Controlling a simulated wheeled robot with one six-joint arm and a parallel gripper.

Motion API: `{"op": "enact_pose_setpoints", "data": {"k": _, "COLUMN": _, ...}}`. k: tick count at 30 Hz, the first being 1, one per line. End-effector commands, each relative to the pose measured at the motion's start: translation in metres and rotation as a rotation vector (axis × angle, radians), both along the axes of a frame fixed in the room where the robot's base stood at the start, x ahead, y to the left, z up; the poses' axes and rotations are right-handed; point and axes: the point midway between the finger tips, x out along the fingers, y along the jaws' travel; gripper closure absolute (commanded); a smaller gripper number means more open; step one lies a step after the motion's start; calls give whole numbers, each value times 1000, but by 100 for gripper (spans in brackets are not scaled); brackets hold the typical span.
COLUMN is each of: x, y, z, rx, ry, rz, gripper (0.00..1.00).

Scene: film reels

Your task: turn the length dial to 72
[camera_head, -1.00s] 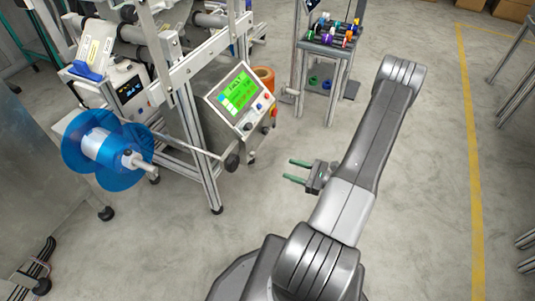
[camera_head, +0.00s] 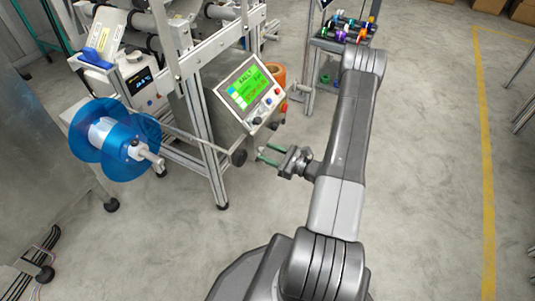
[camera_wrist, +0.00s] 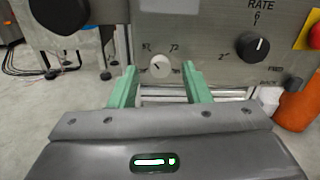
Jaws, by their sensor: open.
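My gripper (camera_head: 264,153) is open and empty, its two green fingers pointing left toward the machine, below its control box (camera_head: 226,106). In the wrist view my gripper (camera_wrist: 159,80) has one finger on each side of a small white dial (camera_wrist: 161,67), which shows between and beyond the fingertips. Contact cannot be told. The dial has a number at its upper left, hard to read, and 72 at its upper right. Its name is not legible, and its pointer setting is unclear. A black knob (camera_wrist: 252,46) marked RATE sits to its right on the metal panel.
A green screen (camera_head: 248,86) tops the control box. A red button (camera_wrist: 315,35) on yellow is at the panel's right edge. A black round end (camera_head: 239,157) of a bar stands left of my fingers. An orange roll (camera_wrist: 297,107) is at lower right.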

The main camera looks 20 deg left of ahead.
Motion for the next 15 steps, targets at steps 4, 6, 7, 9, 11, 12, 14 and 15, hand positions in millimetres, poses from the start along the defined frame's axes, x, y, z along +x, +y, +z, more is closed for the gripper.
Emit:
{"op": "enact_pose_setpoints", "data": {"k": 4, "x": 1, "y": 10, "z": 0, "rx": 1, "ry": 0, "rz": 0, "gripper": 57}}
{"op": "enact_pose_setpoints", "data": {"k": 6, "x": 1, "y": 11, "z": 0, "rx": 1, "ry": 0, "rz": 0, "gripper": 57}}
{"op": "enact_pose_setpoints", "data": {"k": 7, "x": 1, "y": 12, "z": 0, "rx": 1, "ry": 0, "rz": 0, "gripper": 57}}
{"op": "enact_pose_setpoints", "data": {"k": 9, "x": 1, "y": 12, "z": 0, "rx": 1, "ry": 0, "rz": 0, "gripper": 57}}
{"op": "enact_pose_setpoints", "data": {"k": 11, "x": 1, "y": 12, "z": 0, "rx": 1, "ry": 0, "rz": -1, "gripper": 57}}
{"op": "enact_pose_setpoints", "data": {"k": 12, "x": 1, "y": 12, "z": 0, "rx": 1, "ry": 0, "rz": 0, "gripper": 57}}
{"op": "enact_pose_setpoints", "data": {"k": 14, "x": 1, "y": 12, "z": 0, "rx": 1, "ry": 0, "rz": 0, "gripper": 61}}
{"op": "enact_pose_setpoints", "data": {"k": 15, "x": 1, "y": 11, "z": 0, "rx": 1, "ry": 0, "rz": -1, "gripper": 68}}
